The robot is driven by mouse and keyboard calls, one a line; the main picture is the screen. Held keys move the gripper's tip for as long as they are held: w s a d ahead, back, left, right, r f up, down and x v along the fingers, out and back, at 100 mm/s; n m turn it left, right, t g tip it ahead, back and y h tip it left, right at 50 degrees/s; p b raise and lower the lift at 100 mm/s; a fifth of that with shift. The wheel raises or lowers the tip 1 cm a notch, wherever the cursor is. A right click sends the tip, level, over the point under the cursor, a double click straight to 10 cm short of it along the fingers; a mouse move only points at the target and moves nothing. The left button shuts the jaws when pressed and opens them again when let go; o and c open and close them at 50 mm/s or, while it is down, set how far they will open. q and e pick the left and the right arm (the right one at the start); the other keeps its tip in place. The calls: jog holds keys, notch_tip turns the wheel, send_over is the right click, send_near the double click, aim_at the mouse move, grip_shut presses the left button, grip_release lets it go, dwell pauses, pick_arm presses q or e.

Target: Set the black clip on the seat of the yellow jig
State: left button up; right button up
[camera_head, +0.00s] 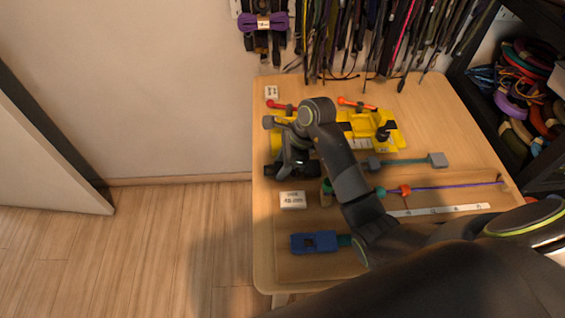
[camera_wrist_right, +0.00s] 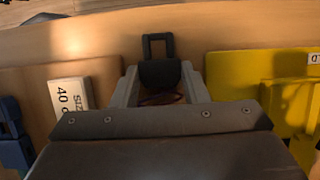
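The black clip (camera_wrist_right: 159,72) sits between the two grey fingers of my right gripper (camera_wrist_right: 160,85), its square loop pointing away from them. Both fingers appear to touch its sides. In the head view, the right gripper (camera_head: 290,168) is low at the table's left side, and a dark piece of the clip (camera_head: 272,171) shows beside it. The yellow jig (camera_head: 394,140) lies at the back of the table, partly hidden by my right arm. In the wrist view, the jig (camera_wrist_right: 232,85) is right of the gripper. Its seat cannot be made out. My left gripper is not in view.
A white size card (camera_head: 293,200) and a blue block (camera_head: 314,242) lie nearer the front. Grey end blocks (camera_head: 437,160) with a teal cord, a purple cord (camera_head: 450,186) and a white ruler (camera_head: 440,210) lie to the right. Red-handled (camera_head: 281,105) and orange-handled (camera_head: 355,104) tools lie behind the jig.

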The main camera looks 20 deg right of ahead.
jog(key=shift+r+p, duration=1.65)
jog(key=shift+r, duration=0.85)
